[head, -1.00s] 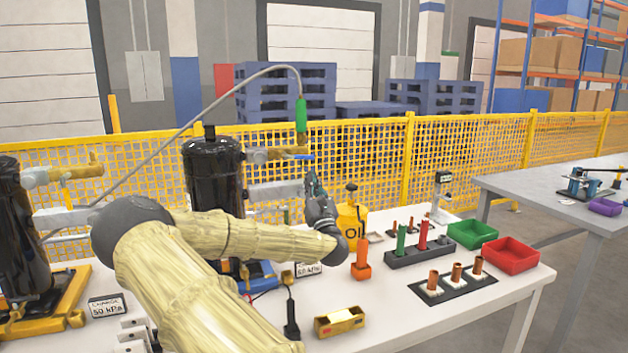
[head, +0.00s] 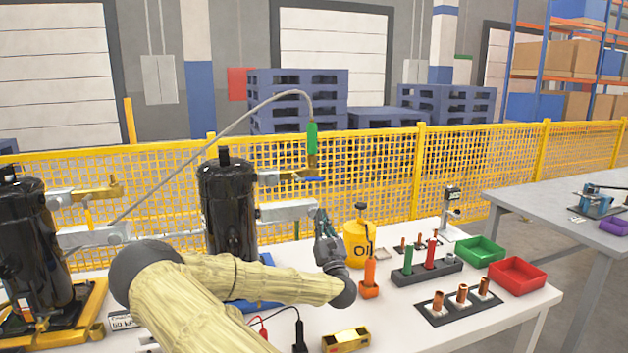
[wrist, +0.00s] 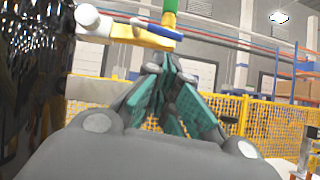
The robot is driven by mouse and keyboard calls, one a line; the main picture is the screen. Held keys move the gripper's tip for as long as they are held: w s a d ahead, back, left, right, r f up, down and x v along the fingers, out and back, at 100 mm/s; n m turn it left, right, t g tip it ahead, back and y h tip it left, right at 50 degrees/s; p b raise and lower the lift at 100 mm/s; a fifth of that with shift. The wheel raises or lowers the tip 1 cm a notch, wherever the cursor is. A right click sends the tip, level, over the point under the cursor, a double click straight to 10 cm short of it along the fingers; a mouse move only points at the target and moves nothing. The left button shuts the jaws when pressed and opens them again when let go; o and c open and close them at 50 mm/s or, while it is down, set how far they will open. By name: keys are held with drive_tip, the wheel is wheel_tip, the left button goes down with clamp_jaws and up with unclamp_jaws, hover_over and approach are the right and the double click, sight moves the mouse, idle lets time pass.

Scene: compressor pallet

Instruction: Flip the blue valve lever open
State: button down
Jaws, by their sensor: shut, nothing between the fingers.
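The blue valve lever (head: 314,180) sticks out roughly level to the right from a brass valve (head: 288,176) beside the black compressor tank (head: 228,212). A green hose fitting (head: 312,140) stands upright above the valve. My gripper (head: 321,214) points up below the lever, with a visible gap between them, and looks shut and empty. In the wrist view, the teal finger pads of my gripper (wrist: 166,72) come together just below the brass valve (wrist: 142,37) and the blue lever (wrist: 160,30). Whether the fingertips touch anything there is hard to tell.
A yellow oil can (head: 358,242) and an orange holder (head: 369,280) stand close to the right of my gripper. Red (head: 517,277) and green (head: 480,251) trays sit further right. A grey hose (head: 215,133) arches left from the green fitting. A yellow mesh fence (head: 400,190) runs behind the bench.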

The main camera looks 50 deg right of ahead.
drive_tip(key=shift+r+p, duration=0.35)
drive_tip(key=shift+p, duration=0.3)
drive_tip(key=shift+s+a+f+p, duration=0.15)
drive_tip(key=shift+f+p, duration=0.3)
drive_tip(key=shift+p, duration=0.7)
drive_tip(key=p+x, duration=0.2)
drive_tip(key=x, duration=0.8)
drive_tip(key=shift+p, duration=0.4)
drive_tip(key=shift+h+b, duration=0.3)
drive_tip(key=shift+b, duration=0.2)
drive_tip(key=shift+d+r+b, duration=0.25)
drive_tip(key=shift+r+b, duration=0.65)
drive_tip(key=shift+b, duration=0.45)
